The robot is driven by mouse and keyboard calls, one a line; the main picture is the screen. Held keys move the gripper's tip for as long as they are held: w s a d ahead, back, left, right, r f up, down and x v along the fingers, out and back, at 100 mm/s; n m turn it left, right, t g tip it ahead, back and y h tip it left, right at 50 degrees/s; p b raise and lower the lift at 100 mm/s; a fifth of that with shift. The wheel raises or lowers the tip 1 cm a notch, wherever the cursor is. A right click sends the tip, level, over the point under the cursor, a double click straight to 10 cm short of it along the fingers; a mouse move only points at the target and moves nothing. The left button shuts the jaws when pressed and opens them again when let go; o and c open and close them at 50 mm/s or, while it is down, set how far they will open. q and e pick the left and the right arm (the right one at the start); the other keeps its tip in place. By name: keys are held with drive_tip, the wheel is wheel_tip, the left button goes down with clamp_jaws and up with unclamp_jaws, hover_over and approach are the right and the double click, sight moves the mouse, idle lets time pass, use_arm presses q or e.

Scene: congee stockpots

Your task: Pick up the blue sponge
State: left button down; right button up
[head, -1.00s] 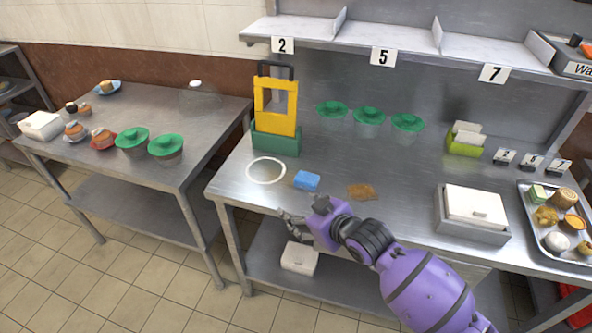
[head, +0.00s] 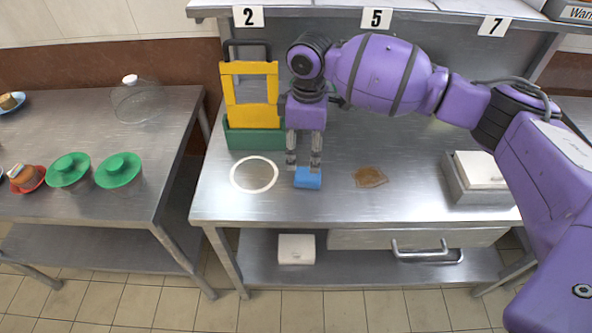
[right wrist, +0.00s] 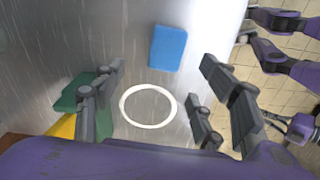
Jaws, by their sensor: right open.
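The blue sponge (head: 307,179) lies on the steel table, right of a white ring marking (head: 254,174). My right gripper (head: 304,166) points down over the table at the sponge's far edge, its fingers spread and empty. In the right wrist view the sponge (right wrist: 168,48) lies ahead of the open right gripper (right wrist: 163,64), between the lines of its fingers. The height of the fingertips above the table is hard to tell.
A green holder (head: 252,139) with a yellow frame (head: 250,96) stands behind the ring. A brown stain (head: 369,177) lies right of the sponge. A white-topped box (head: 479,169) stands farther right. Green-lidded bowls (head: 119,170) sit on the left table.

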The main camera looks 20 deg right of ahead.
sight(308, 174)
drive_tip(key=f, duration=0.1)
drive_tip(key=s+f, duration=0.1)
drive_tip(key=d+f, duration=0.1)
drive_tip(key=shift+s+f, duration=0.15)
drive_tip(key=shift+f, duration=0.1)
drive_tip(key=f, duration=0.3)
drive_tip(key=shift+a+f, duration=0.2)
drive_tip(key=shift+f, duration=0.3)
use_arm(q)
drive_tip(key=shift+s+d+f, duration=0.15)
drive_tip(key=shift+s, duration=0.25)
drive_tip(key=shift+s+d+f, duration=0.1)
drive_tip(key=shift+s+d, duration=0.05)
drive_tip(key=shift+s, duration=0.25)
drive_tip(key=shift+w, duration=0.1)
use_arm(e)
drive_tip(key=shift+c, duration=0.4)
drive_tip(key=c, duration=1.1)
use_arm(q)
drive_tip(key=shift+r, duration=0.1)
use_arm(e)
drive_tip(key=shift+o, duration=0.2)
